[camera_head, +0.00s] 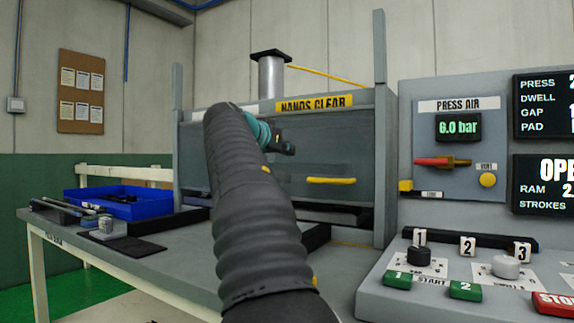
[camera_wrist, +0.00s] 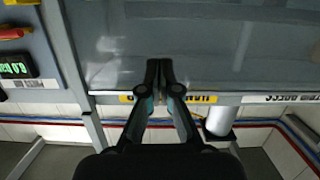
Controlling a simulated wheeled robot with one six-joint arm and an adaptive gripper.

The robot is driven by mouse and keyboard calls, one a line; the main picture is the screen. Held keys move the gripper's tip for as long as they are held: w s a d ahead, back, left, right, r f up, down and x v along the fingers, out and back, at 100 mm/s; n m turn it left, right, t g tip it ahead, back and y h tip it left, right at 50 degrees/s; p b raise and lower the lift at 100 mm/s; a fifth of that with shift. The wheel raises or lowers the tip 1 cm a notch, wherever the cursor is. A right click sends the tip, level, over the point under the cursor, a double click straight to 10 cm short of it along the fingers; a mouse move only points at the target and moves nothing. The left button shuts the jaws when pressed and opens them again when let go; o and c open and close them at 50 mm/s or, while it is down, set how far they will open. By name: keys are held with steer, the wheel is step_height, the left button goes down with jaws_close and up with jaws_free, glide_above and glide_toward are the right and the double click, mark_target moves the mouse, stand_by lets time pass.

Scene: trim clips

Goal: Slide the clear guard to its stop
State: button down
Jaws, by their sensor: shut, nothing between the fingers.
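The clear guard (camera_head: 345,150) is a grey, see-through panel between two upright posts on the press front. A yellow bar handle (camera_head: 331,181) sits low on its right half. A dark gap shows below its lower edge. My gripper (camera_head: 290,149) is in front of the guard, above and left of the handle. Its fingers are shut and empty. In the wrist view, which is upside down, the shut fingertips (camera_wrist: 160,64) lie over the guard's pane (camera_wrist: 220,45). I cannot tell whether they touch it. My arm hides part of the guard's left side.
A yellow HANDS CLEAR label (camera_head: 312,102) runs along the top. At right stand the press air panel (camera_head: 460,135), displays and a button console (camera_head: 440,290). A blue tray (camera_head: 105,203) and small parts lie on the bench (camera_head: 165,270) at left.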

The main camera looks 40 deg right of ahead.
mark_target(305, 186)
steer(key=shift+w+d+f, duration=0.4)
steer(key=shift+d+f, duration=0.6)
steer(key=shift+d, duration=0.55)
steer(key=shift+w+d+f, duration=0.4)
steer(key=shift+d+f, duration=0.55)
steer(key=shift+d, duration=0.6)
steer(key=shift+w+d+f, duration=0.4)
steer(key=shift+d+f, duration=0.6)
steer(key=shift+d, duration=0.55)
step_height(305, 186, down, 4)
steer(key=b, duration=0.3)
steer(key=shift+b, duration=0.3)
steer(key=shift+f, duration=0.15)
